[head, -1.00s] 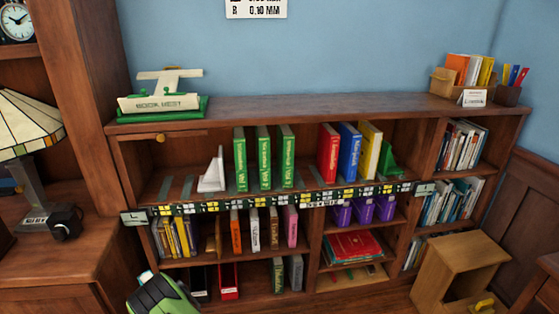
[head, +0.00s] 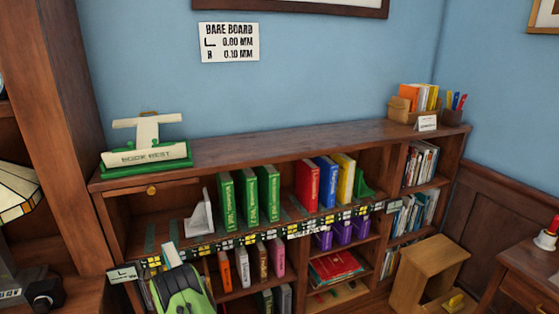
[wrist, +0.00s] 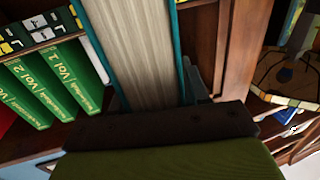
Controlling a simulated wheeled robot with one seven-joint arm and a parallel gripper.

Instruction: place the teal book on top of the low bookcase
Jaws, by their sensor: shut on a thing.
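The teal book shows in the wrist view (wrist: 140,50) with its pale page block between two teal covers. My gripper (wrist: 160,112) is shut on it. In the head view my green gripper (head: 177,268) is at the lower left, in front of the low bookcase's shelves, with a small pale part of the book (head: 171,254) showing above it. The low bookcase (head: 290,144) has a mostly bare wooden top, above and behind my gripper. A cream and green book rest (head: 147,153) stands at the left end of that top.
Green books (head: 248,196), a red book (head: 307,185), a blue book and a yellow book stand on the upper shelf beside a pale bookend (head: 199,216). A tall bookcase (head: 72,110) borders the left.

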